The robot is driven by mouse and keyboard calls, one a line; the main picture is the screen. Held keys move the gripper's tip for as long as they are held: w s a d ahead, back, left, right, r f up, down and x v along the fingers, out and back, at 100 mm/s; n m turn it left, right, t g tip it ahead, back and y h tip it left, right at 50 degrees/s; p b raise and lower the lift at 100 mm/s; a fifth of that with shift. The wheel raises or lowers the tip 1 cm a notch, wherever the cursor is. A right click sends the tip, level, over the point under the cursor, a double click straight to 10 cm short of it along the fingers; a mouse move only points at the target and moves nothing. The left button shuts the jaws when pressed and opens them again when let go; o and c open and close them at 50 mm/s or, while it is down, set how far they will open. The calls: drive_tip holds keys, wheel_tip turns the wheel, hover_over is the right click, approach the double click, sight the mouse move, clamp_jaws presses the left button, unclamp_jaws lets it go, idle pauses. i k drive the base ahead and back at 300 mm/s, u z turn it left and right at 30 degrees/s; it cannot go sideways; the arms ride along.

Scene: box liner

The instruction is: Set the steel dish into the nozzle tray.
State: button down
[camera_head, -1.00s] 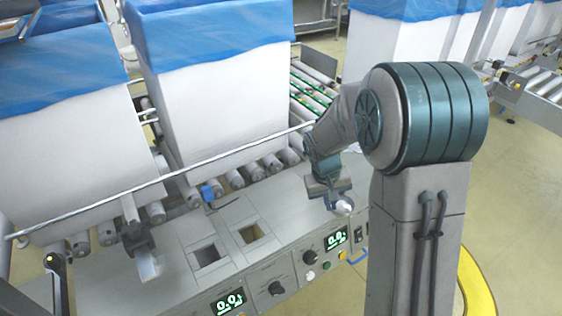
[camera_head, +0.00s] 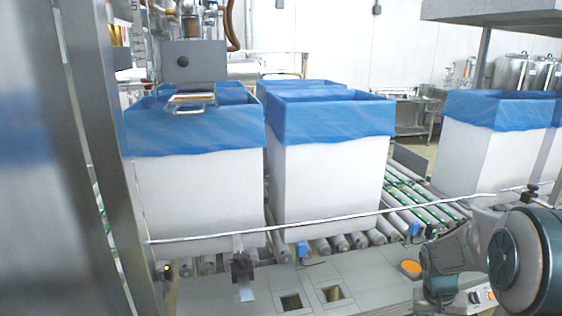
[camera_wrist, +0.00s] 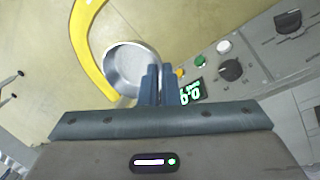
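The steel dish (camera_wrist: 127,66) is a round, shallow, shiny bowl in the wrist view. My gripper (camera_wrist: 158,70) is shut on its right rim, and the dish hangs out to the left of the two dark fingers. In the head view my gripper (camera_head: 438,290) is low on the right; the dish cannot be made out there. A small metal tray with a rim (camera_head: 190,98), which looks like the nozzle tray, is at the upper left under a grey box-shaped head. It is above the left blue-lined box, far from my gripper.
White boxes with blue liners (camera_head: 330,125) stand on a roller conveyor (camera_head: 400,205). A thin rail (camera_head: 340,219) crosses in front of them. A control bench (camera_head: 370,295) with square openings lies below. A steel post (camera_head: 110,170) stands at left. An orange disc (camera_head: 411,268) is near my gripper.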

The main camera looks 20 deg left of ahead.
sight(191, 103)
drive_tip(key=z, duration=1.1)
drive_tip(key=i, duration=0.45)
drive_tip(key=u, duration=3)
